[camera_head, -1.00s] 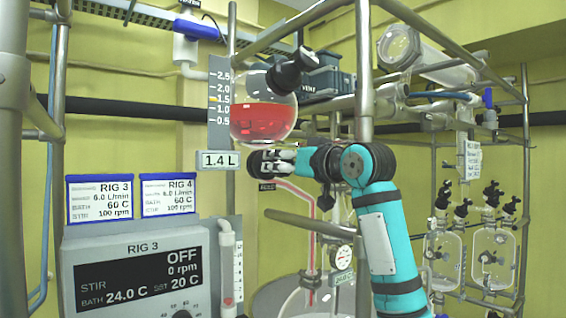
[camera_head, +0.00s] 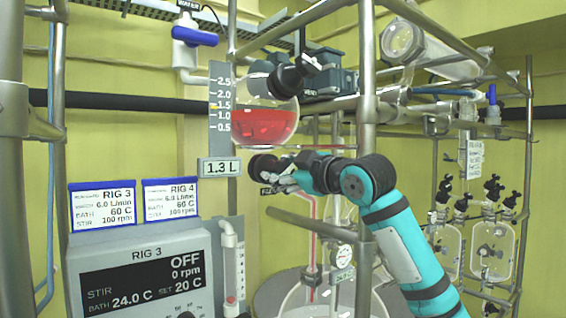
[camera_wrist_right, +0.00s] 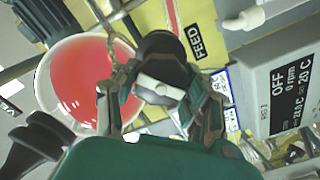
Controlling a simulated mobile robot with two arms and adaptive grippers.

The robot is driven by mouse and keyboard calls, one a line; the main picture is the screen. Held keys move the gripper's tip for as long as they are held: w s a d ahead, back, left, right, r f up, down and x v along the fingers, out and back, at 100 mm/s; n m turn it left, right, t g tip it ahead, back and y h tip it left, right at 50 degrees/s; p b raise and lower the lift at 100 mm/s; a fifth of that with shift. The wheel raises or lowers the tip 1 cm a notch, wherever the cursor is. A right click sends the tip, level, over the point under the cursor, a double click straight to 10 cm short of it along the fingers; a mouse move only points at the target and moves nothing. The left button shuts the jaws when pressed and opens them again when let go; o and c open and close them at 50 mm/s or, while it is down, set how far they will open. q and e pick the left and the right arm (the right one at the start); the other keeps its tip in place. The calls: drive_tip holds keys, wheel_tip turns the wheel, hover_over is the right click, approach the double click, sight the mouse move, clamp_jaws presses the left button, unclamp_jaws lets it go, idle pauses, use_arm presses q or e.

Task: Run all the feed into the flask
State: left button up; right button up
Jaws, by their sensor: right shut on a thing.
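The round glass feed vessel (camera_head: 266,125) holds red liquid beside a scale plate, with a label (camera_head: 219,167) reading 1.3 L. My right gripper (camera_head: 268,170) is just below the vessel, shut on the dark feed valve knob. In the right wrist view the gripper (camera_wrist_right: 160,90) has its fingers around the black and white knob (camera_wrist_right: 165,70), next to the FEED tag (camera_wrist_right: 197,42). The red-filled vessel (camera_wrist_right: 80,82) is beside it. A red line (camera_head: 312,235) runs down to the glass flask (camera_head: 318,300), partly hidden by my arm. My left gripper is not in view.
The RIG 3 control box (camera_head: 140,272) reads OFF, 0 rpm, bath 24.0 C. Two cards (camera_head: 102,204) stand on top of it. Metal frame posts (camera_head: 366,70) surround the vessel. Two glass vessels (camera_head: 493,250) hang at the right.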

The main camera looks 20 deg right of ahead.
drive_tip(key=n+p, duration=0.3)
drive_tip(key=n, duration=0.2)
drive_tip(key=shift+n+p, duration=0.4)
drive_tip(key=shift+f+n+p, duration=0.1)
drive_tip(key=shift+n+p, duration=0.4)
drive_tip(key=shift+n, duration=0.3)
drive_tip(key=shift+f+n, duration=0.1)
drive_tip(key=shift+n, duration=0.9)
drive_tip(key=n, duration=0.3)
drive_tip(key=shift+f+n+p, duration=0.15)
drive_tip(key=shift+n+p, duration=0.15)
drive_tip(key=n, duration=0.3)
drive_tip(key=shift+n, duration=0.3)
drive_tip(key=n, duration=0.5)
drive_tip(key=shift+f+n, duration=0.1)
drive_tip(key=shift+n, duration=0.3)
